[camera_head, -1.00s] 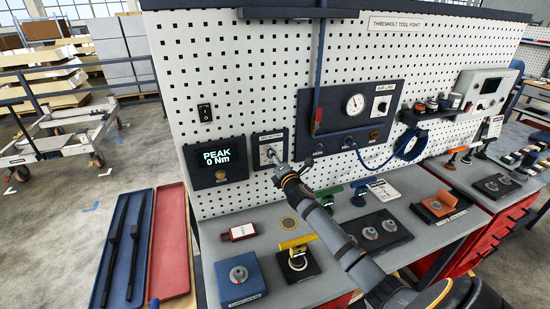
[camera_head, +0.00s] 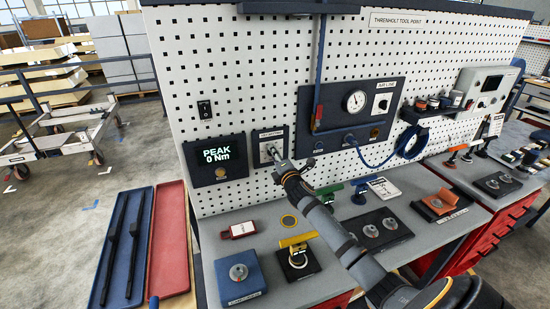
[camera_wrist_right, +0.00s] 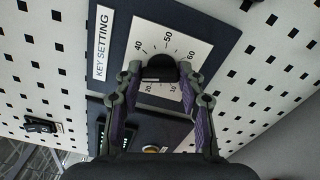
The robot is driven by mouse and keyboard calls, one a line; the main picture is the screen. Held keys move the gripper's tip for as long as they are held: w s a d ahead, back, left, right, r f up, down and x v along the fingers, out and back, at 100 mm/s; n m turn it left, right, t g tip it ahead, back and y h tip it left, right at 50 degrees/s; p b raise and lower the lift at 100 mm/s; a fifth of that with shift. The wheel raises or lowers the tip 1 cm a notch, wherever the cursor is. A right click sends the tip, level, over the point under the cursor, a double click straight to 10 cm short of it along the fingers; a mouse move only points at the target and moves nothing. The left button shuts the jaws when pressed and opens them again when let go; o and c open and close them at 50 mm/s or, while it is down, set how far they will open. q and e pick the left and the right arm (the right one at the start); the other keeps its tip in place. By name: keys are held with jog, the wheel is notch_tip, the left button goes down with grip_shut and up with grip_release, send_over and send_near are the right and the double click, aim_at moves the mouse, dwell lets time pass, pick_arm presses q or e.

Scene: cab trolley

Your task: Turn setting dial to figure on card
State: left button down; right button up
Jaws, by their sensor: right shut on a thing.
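The setting dial is a black knob (camera_wrist_right: 160,70) on a white scale plate (camera_wrist_right: 172,40) marked with figures such as 40, 50 and 60, beside a "KEY SETTING" label (camera_wrist_right: 102,42). My right gripper (camera_wrist_right: 158,76) is shut on the knob, one finger on each side; the knob's pointer is hard to make out. In the head view, my right gripper (camera_head: 274,157) reaches up to the dial panel (camera_head: 268,135) on the pegboard, covering part of it. A white card (camera_head: 384,188) lies on the bench; its print is too small to read. My left gripper is not in view.
A display (camera_head: 217,157) reading "PEAK 0 Nm" is left of the dial. An air line panel (camera_head: 380,98) with a gauge and blue hose is to the right.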

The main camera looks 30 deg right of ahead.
jog(key=m+b, duration=0.3)
jog(key=m, duration=0.3)
jog(key=m+b, duration=0.3)
jog(key=m, duration=0.4)
jog(key=m+b, duration=0.3)
jog(key=m, duration=0.3)
jog(key=shift+d+f+b, duration=0.1)
jog(key=shift+f+b, duration=0.2)
jog(key=shift+m, duration=0.5)
jog(key=o, duration=1.2)
jog(key=shift+r, duration=0.1)
jog(key=shift+c, duration=0.2)
jog(key=v, duration=1.2)
